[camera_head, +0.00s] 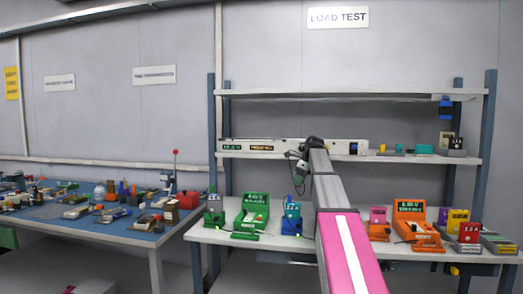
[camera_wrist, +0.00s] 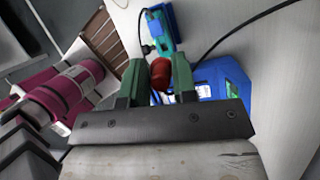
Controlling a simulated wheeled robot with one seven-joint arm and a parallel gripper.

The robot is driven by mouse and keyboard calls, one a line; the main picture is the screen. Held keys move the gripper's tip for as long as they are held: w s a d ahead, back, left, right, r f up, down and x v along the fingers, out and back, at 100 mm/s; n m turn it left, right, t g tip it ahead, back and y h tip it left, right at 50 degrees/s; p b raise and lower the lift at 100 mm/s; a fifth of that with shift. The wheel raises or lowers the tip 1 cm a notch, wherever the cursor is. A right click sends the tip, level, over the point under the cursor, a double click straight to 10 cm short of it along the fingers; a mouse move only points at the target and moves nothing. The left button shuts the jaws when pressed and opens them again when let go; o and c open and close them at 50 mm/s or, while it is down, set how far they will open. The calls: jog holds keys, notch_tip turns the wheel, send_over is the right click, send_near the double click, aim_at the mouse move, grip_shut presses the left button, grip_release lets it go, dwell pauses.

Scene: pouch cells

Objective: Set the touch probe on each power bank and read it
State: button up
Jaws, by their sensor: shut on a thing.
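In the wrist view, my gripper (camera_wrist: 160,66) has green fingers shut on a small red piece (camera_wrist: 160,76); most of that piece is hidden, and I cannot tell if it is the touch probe. A blue unit (camera_wrist: 236,76) with a pale label lies behind the right finger. A teal-and-blue device (camera_wrist: 161,28) with a black cable lies beyond the fingertips. I cannot tell which are power banks.
The white bench (camera_head: 345,240) carries a shelf (camera_head: 345,95) above, and a lower shelf with a long panel (camera_head: 265,147) and small items. A blue-topped table (camera_head: 75,225) at left is crowded with tools. Cables run between the bench units.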

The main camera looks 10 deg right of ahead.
jog(key=shift+r, duration=0.4)
send_over(217, 194)
jog(key=w+d, duration=0.1)
jog(key=shift+w+d, duration=0.15)
jog(key=shift+d, duration=0.05)
dwell(2.2)
jog(key=shift+f, duration=2.5)
jog(key=shift+f, duration=0.5)
jog(key=shift+r, duration=0.15)
dwell(0.3)
